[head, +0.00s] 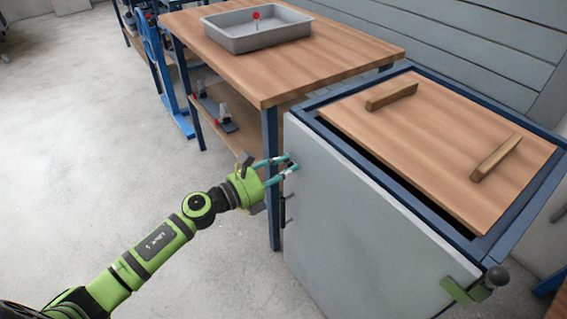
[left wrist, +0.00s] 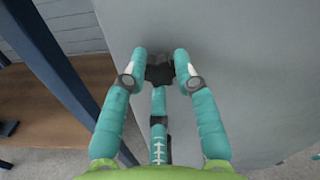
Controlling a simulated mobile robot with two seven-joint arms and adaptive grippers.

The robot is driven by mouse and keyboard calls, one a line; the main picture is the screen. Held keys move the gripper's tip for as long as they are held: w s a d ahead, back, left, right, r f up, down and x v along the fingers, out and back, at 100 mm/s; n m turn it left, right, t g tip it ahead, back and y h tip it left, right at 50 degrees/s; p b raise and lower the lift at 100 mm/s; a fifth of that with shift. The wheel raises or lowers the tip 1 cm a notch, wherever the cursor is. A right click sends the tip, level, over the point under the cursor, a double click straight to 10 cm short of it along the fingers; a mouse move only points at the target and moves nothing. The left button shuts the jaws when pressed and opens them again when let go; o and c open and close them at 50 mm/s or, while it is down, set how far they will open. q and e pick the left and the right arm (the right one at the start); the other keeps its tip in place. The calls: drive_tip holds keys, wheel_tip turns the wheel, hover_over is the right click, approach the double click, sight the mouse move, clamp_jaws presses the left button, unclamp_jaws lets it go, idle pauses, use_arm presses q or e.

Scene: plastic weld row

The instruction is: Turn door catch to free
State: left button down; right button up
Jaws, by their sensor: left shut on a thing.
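The cabinet's grey door (head: 360,215) is upright and looks closed. My left gripper (head: 290,165) is at the upper left corner of this door. In the left wrist view, the teal fingers of my left gripper (left wrist: 160,62) are shut on a small dark piece, which looks like the door catch (left wrist: 159,75), against the grey panel. The fingers hide most of the catch, so I cannot tell how it is turned. My right gripper is not in view.
A green bracket (head: 462,293) with a dark round knob (head: 495,277) is at the door's right edge. The cabinet's wooden top (head: 440,140) carries two wooden bars. A workbench (head: 330,60) with a grey tray (head: 256,42) stands behind. The floor at left is clear.

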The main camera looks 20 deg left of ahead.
use_arm(q)
drive_tip(key=shift+r+n+p, duration=0.15)
drive_tip(key=shift+n+p, duration=0.3)
drive_tip(key=shift+n, duration=0.55)
drive_tip(key=n+p, duration=0.2)
drive_tip(key=n, duration=0.2)
drive_tip(key=shift+n+p, duration=1.15)
drive_tip(key=shift+n, duration=0.95)
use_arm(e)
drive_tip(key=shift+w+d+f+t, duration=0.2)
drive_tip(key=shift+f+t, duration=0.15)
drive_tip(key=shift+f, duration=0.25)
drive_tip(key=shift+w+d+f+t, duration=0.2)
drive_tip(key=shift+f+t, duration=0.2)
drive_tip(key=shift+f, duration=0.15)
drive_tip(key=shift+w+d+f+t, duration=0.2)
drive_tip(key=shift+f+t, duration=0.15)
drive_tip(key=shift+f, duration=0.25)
use_arm(q)
drive_tip(key=c, duration=1)
unclamp_jaws()
drive_tip(key=shift+o, duration=0.2)
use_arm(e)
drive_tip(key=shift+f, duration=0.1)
